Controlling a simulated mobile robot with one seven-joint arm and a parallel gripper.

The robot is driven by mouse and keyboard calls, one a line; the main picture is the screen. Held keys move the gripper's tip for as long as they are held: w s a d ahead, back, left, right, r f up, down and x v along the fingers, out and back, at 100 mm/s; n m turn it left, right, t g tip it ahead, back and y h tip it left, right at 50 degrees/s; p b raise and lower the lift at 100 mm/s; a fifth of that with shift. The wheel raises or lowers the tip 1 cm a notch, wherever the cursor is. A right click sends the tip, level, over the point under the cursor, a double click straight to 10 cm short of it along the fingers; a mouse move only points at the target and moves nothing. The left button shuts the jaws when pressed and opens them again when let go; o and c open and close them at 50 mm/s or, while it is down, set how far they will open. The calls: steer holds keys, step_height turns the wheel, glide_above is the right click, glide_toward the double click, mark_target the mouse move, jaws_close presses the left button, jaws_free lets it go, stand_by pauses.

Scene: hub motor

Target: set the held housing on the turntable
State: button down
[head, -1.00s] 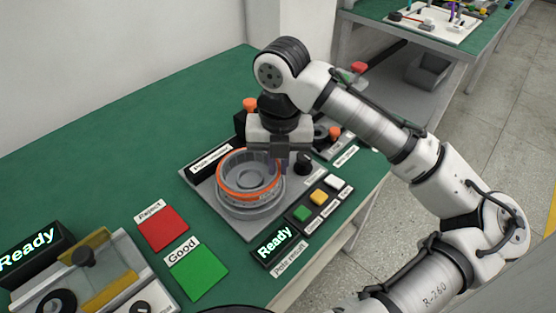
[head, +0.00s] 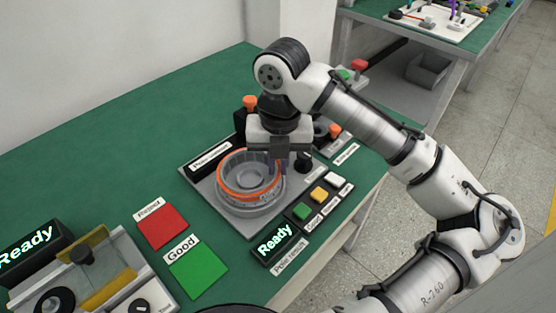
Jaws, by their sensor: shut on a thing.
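The housing (head: 232,190) is a grey ring with an orange band near its top. It sits at the turntable (head: 250,208), a round grey base on a grey plate in the head view. The housing looks level and centred over the turntable; I cannot tell whether it touches it. My gripper (head: 278,163) points down at the housing's far right rim and is shut on it. The fingertips are partly hidden by the rim.
A black knob (head: 303,162) stands close right of my gripper. Green, yellow and white buttons (head: 318,194) and a "Ready" display (head: 275,240) lie in front. Orange-topped parts (head: 250,103) stand behind. Red (head: 162,226) and green (head: 198,267) pads lie left. The green table's back left is clear.

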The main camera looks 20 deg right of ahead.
stand_by(0.4)
steer(key=c, duration=1)
jaws_free()
steer(key=shift+r+p, duration=3.2)
steer(key=shift+r, duration=0.3)
